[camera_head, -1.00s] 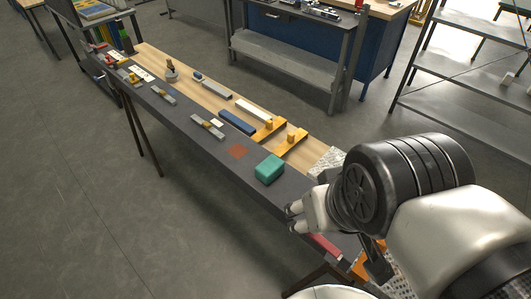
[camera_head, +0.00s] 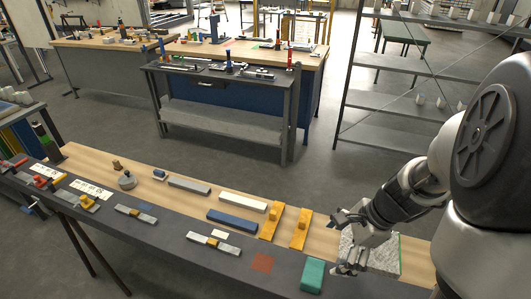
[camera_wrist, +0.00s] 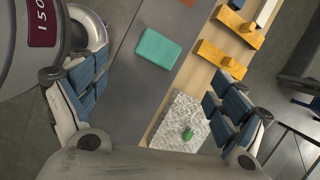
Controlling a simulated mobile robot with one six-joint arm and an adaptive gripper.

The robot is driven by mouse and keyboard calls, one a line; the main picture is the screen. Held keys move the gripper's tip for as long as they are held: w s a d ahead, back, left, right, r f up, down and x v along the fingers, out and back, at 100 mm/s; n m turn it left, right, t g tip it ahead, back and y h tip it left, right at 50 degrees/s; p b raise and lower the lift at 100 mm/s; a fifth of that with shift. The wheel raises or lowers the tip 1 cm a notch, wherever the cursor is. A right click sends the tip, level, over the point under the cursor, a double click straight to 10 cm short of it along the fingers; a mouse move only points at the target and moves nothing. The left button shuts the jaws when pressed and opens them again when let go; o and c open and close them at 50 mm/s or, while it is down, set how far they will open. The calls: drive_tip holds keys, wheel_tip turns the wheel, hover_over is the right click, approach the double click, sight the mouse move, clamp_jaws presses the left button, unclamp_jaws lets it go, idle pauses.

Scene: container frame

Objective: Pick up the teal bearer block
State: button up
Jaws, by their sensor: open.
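The teal bearer block (camera_head: 313,275) lies on the dark grey strip of the long bench, near its right end in the head view. In the wrist view the teal block (camera_wrist: 159,48) lies ahead of the fingers, between them but farther off. My gripper (camera_head: 342,243) is open and empty. It is above the bench, to the right of and above the block in the head view. In the wrist view the two blue-padded fingers of my gripper (camera_wrist: 158,98) are spread wide apart. Nothing touches the block.
Two orange-yellow pieces with knobs (camera_head: 271,222) lie on the wooden strip. A speckled grey plate (camera_head: 388,254) lies right of them, partly behind my gripper. A dark blue bar (camera_head: 231,221), a white bar (camera_head: 243,202) and a rusty square mark (camera_head: 263,262) lie left of the teal block.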

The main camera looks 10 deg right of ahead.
sight(315, 272)
drive_tip(key=shift+o, duration=0.3)
drive_tip(key=d+f+m, duration=0.2)
drive_tip(key=f+m, duration=0.1)
drive_tip(key=shift+d+f, duration=0.3)
drive_tip(key=b+x, duration=0.2)
drive_tip(key=x, duration=0.3)
drive_tip(key=b+x, duration=0.3)
drive_tip(key=x, duration=0.3)
drive_tip(key=shift+a, duration=0.25)
drive_tip(key=b+x, duration=0.3)
drive_tip(key=x, duration=0.2)
drive_tip(key=shift+a+f, duration=0.1)
drive_tip(key=shift+f, duration=0.2)
drive_tip(key=shift+r, duration=0.1)
drive_tip(key=shift+c, duration=0.2)
drive_tip(key=c, duration=0.9)
